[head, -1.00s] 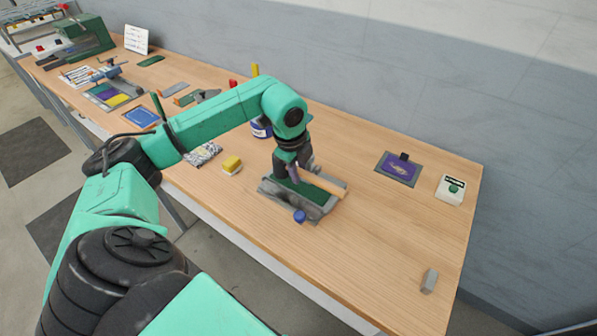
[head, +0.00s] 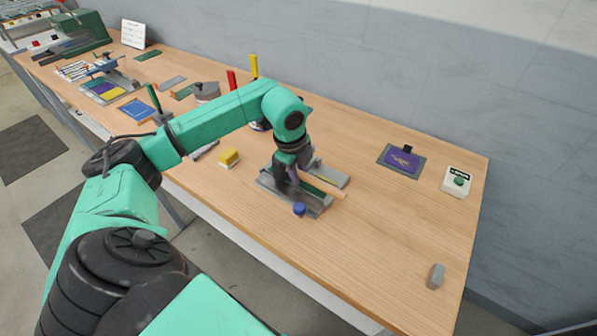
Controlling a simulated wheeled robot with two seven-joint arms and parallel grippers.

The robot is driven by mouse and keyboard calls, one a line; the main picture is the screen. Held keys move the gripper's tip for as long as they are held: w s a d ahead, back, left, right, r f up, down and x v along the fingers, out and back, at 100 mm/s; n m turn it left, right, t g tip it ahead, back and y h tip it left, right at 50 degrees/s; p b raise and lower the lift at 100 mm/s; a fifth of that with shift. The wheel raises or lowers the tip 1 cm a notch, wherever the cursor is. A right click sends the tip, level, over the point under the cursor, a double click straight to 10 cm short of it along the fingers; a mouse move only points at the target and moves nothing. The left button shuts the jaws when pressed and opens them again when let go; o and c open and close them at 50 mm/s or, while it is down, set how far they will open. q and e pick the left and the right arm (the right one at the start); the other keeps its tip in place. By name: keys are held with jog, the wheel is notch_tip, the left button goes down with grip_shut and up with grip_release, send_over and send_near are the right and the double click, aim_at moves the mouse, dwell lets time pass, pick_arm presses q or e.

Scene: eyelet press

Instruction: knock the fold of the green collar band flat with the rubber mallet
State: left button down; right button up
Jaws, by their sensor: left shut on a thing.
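My left gripper (head: 290,172) is over the grey metal fixture (head: 270,185) at the middle of the table. It is shut on a tool with a pale wooden handle (head: 330,190), which I take for the mallet. The handle slants out to the lower right across the fixture. The tool's head is hidden or too small to make out. A dark green strip (head: 313,183), likely the collar band, shows on the fixture beside the handle. Its fold cannot be made out, nor whether the tool touches it. My right gripper is not in view.
A small blue round piece (head: 299,209) is at the fixture's front edge. A purple pad (head: 402,160), a white box with a green button (head: 456,182) and a grey block (head: 435,276) are to the right.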

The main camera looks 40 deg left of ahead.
pick_arm(q)
notch_tip(320, 180, up, 7)
jog(key=p, duration=0.5)
jog(key=shift+r, duration=0.15)
